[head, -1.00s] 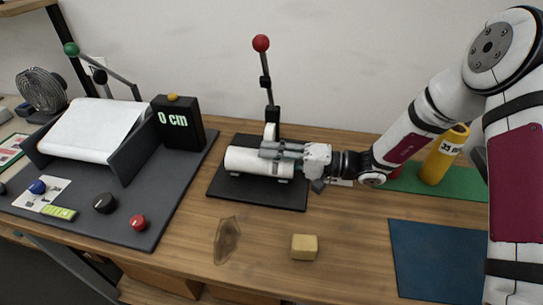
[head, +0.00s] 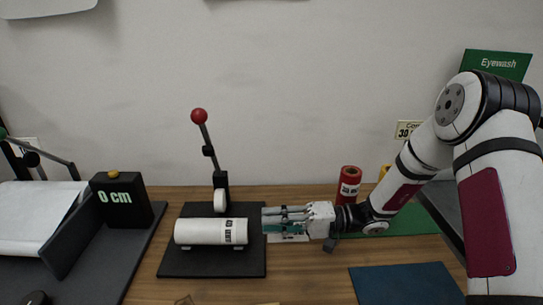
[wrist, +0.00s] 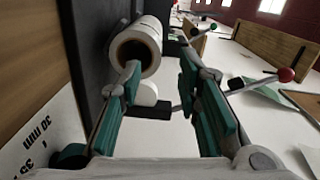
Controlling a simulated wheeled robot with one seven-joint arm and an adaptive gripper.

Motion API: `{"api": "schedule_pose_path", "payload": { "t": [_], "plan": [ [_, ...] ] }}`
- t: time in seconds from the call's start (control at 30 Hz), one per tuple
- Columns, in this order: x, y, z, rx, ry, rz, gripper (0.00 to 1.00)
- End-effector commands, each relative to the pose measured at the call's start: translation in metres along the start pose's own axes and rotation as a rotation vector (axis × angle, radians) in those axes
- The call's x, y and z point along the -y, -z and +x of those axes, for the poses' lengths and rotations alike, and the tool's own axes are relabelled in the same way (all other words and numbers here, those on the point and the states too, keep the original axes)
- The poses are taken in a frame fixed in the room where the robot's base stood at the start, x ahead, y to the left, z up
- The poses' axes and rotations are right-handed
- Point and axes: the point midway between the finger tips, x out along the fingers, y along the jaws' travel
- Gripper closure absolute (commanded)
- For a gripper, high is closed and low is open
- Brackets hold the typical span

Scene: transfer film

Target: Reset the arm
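My gripper (head: 268,221) is at the right of the white roll, just above the bench, with its fingers pointing left. In the wrist view my gripper (wrist: 165,105) has its two green-padded fingers spread well apart with nothing between the pads, so it is open. The white roll (head: 205,231) lies on its side in a black cradle base (head: 185,263). Its hollow end shows in the wrist view (wrist: 134,50), beyond the left finger. A gap shows between the fingertips and the roll in the head view. My arm reaches in from the right.
A lever with a red knob (head: 199,116) stands behind the roll. A red roll (head: 348,186) and a green mat (head: 415,217) are behind my arm. A blue mat (head: 405,285) lies in front. A black "0 cm" box (head: 122,200) stands left.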

Motion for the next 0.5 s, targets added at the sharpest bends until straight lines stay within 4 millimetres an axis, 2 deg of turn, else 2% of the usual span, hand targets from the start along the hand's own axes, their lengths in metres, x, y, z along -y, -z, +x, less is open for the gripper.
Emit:
{"api": "schedule_pose_path", "payload": {
  "t": [0.17,0.37,0.5],
  "plan": [
    [0.026,-0.019,0.0,0.091,-0.094,0.004,0.69],
    [0.064,-0.062,-0.009,0.229,-0.316,0.024,0.69],
    [0.086,-0.093,-0.023,0.288,-0.491,0.035,0.69]
  ]
}}
